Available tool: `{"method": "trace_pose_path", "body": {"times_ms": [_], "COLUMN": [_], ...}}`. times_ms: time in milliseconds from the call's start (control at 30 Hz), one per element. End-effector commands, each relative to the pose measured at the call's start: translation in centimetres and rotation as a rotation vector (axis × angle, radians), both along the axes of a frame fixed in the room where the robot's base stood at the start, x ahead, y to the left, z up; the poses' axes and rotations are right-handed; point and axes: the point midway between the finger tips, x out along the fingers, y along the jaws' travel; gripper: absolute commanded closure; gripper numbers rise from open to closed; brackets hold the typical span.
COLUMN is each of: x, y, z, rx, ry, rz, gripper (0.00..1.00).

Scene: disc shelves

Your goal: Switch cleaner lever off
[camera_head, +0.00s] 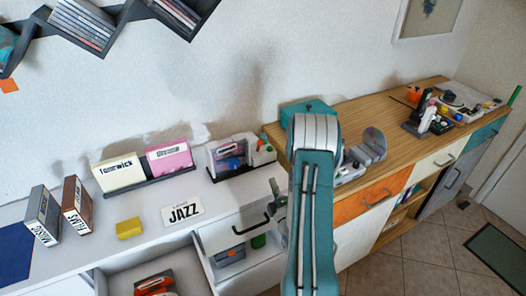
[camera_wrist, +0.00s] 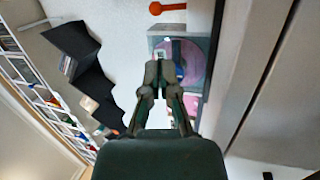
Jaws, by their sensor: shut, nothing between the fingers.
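A small disc machine (camera_head: 232,152), which looks like the cleaner, stands on the white counter, left of my arm. In the wrist view a case with a purple disc (camera_wrist: 195,65) shows just beyond my fingertips. An orange-red lever with a round knob (camera_wrist: 155,8) sticks out at the top edge of the wrist view; it appears to belong to this machine. My gripper (camera_wrist: 160,70) is shut and empty, and I cannot tell whether its tips touch anything. In the head view my arm hides most of the gripper.
A pink box (camera_head: 168,158) and a cream box (camera_head: 118,172) stand left of the machine. A JAZZ card (camera_head: 183,211) and a yellow block (camera_head: 129,228) lie in front. A drawer (camera_head: 235,232) is below. The wooden counter (camera_head: 345,110) rises to the right.

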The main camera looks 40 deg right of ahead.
Motion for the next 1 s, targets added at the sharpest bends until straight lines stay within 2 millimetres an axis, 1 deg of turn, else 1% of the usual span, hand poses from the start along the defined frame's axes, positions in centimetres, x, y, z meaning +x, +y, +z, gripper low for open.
{"method": "trace_pose_path", "body": {"times_ms": [33,167,467,567,667,1000], "x": [-0.5,-1.1,-1.2,-0.9,0.0,5.4], "y": [-0.1,-0.2,-0.2,-0.3,-0.7,-3.0], "z": [-0.3,-0.6,-0.5,-0.4,-0.1,2.0], "rx": [-0.011,-0.03,-0.033,-0.033,-0.035,-0.035], "ry": [-0.009,-0.025,-0.028,-0.028,-0.03,-0.032], "rz": [-0.01,-0.023,-0.024,-0.023,-0.02,-0.021], "gripper": [1.0,1.0,1.0,1.0,1.0,1.0]}}
